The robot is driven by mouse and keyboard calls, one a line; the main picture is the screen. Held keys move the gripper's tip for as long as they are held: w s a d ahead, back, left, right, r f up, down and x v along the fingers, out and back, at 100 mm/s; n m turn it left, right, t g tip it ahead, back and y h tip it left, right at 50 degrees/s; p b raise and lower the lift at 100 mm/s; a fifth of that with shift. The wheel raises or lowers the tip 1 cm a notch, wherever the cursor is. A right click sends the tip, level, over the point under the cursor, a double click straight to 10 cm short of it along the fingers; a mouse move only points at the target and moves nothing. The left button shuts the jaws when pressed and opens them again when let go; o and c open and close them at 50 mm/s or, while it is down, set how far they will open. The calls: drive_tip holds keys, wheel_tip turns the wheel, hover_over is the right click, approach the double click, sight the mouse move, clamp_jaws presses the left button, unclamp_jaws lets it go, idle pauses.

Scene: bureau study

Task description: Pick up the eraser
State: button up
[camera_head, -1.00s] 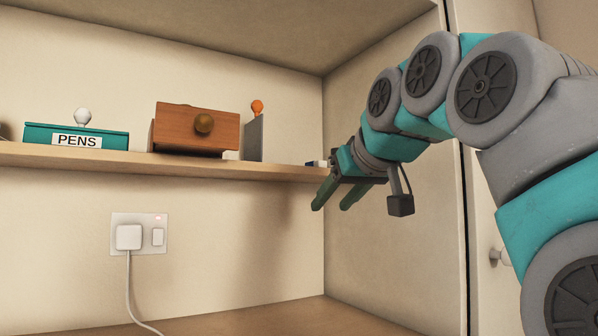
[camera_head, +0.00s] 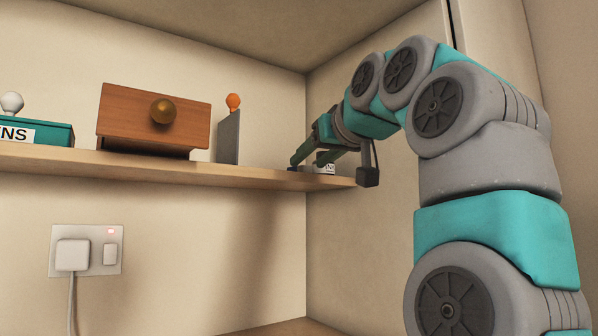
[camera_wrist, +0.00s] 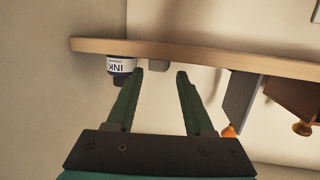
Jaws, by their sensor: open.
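A small grey-brown block (camera_wrist: 158,65), which looks like the eraser, sits on the shelf in the upside-down wrist view. It lies beyond and between my fingertips, apart from them as far as I can tell. My gripper (camera_wrist: 160,74) is open and empty, its two green fingers pointing at the shelf. In the head view my gripper (camera_head: 306,161) is at the shelf's right end, with its fingertips just above the board. I cannot make out the eraser clearly there, as the fingers are in front of that spot.
An ink bottle (camera_wrist: 121,65) stands close beside one finger; its label shows in the head view (camera_head: 327,168). A grey upright panel (camera_head: 229,137) with an orange knob, a wooden drawer box (camera_head: 135,122) and a teal pens box (camera_head: 55,133) stand left along the shelf (camera_head: 200,171).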

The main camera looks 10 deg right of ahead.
drive_tip(key=x, duration=0.3)
drive_tip(key=shift+w, duration=0.3)
clamp_jaws()
